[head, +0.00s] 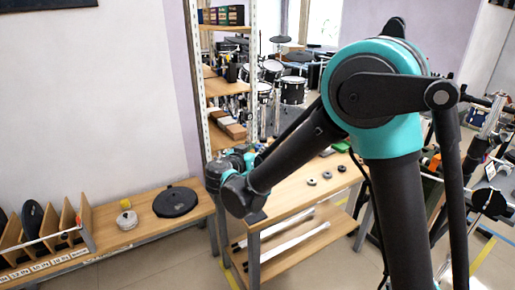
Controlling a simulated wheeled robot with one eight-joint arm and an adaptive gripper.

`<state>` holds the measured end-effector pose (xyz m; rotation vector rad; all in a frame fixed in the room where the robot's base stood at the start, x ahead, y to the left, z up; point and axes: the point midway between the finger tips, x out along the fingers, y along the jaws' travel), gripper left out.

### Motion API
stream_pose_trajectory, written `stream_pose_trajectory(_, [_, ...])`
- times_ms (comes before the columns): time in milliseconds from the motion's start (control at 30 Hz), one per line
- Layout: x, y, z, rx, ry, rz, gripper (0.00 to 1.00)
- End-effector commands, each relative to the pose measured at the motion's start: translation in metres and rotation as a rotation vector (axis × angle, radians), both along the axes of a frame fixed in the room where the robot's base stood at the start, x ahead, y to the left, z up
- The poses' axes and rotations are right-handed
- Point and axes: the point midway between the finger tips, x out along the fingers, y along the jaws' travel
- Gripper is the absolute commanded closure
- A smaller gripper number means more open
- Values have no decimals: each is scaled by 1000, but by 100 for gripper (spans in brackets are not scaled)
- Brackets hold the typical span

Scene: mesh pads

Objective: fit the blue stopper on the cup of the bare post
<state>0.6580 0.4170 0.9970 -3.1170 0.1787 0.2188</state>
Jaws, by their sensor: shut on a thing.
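My arm reaches left and away over the near left end of the wooden table (290,195). Its end links hide my gripper, so I see neither its fingers nor anything held in them. I cannot make out a blue stopper. I cannot pick out a bare post or its cup with certainty.
A low bench (150,225) at left carries a black round pad (176,202), a small pale can-like object (127,218) and a labelled wooden rack (50,238) of dark discs. A shelf unit (225,90) stands behind my wrist. A drum kit (293,90) is farther back.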

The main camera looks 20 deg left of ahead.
Motion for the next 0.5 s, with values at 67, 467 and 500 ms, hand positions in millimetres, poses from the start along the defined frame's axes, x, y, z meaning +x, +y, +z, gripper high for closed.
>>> stream_pose_trajectory(67, [0,0,-4,0,0,0,84])
stream_pose_trajectory(467, [1,0,-26,0,0,0,84])
stream_pose_trajectory(500, [1,0,-28,0,0,0,84])
